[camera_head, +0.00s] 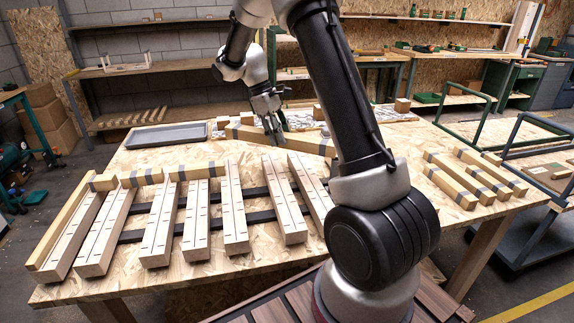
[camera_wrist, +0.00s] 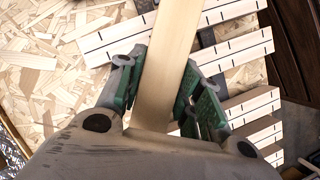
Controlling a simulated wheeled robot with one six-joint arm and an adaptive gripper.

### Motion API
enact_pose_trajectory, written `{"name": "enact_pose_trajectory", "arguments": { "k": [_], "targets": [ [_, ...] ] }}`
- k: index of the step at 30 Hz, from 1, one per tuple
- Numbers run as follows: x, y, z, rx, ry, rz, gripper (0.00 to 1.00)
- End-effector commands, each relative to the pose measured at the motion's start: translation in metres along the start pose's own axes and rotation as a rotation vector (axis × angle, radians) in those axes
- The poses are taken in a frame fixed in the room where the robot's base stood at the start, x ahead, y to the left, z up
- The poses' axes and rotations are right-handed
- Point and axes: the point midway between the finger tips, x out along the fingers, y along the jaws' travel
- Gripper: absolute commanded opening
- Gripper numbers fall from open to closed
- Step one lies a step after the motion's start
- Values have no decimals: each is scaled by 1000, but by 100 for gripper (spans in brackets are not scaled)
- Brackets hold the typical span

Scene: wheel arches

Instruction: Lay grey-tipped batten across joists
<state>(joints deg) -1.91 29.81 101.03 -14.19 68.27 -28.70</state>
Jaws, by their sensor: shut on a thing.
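My gripper (camera_head: 272,130) is shut on a long pale batten (camera_head: 302,144), behind the joists in the head view. The wrist view shows this batten (camera_wrist: 168,65) between the green fingers (camera_wrist: 158,100); its ends are out of that view. Part of it is hidden behind my arm in the head view, and its height above the table is unclear. Several pale joists (camera_head: 234,215) with dark marks lie side by side on two dark rails (camera_head: 260,215). Several grey-banded battens (camera_head: 452,186) lie at the table's right.
Short grey-banded pieces (camera_head: 147,176) lie across the far ends of the left joists. A yellow batten (camera_head: 62,232) lies along the left side. A grey tray (camera_head: 167,135) is at the back left of the table (camera_head: 150,283). Small blocks (camera_head: 402,105) stand at the back.

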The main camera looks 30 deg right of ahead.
Motion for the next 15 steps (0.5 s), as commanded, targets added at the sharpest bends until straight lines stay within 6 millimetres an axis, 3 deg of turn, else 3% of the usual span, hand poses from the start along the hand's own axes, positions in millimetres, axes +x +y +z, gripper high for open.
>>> {"name": "enact_pose_trajectory", "arguments": {
  "k": [1, 6, 10, 15],
  "targets": [
    [-8, 11, 13, -79, 2, 36, 0],
    [-14, 27, 20, -393, 0, 164, 0],
    [-16, 34, 23, -537, 0, 222, 0],
    [10, 36, 12, -585, -2, 238, 0]
  ]
}}
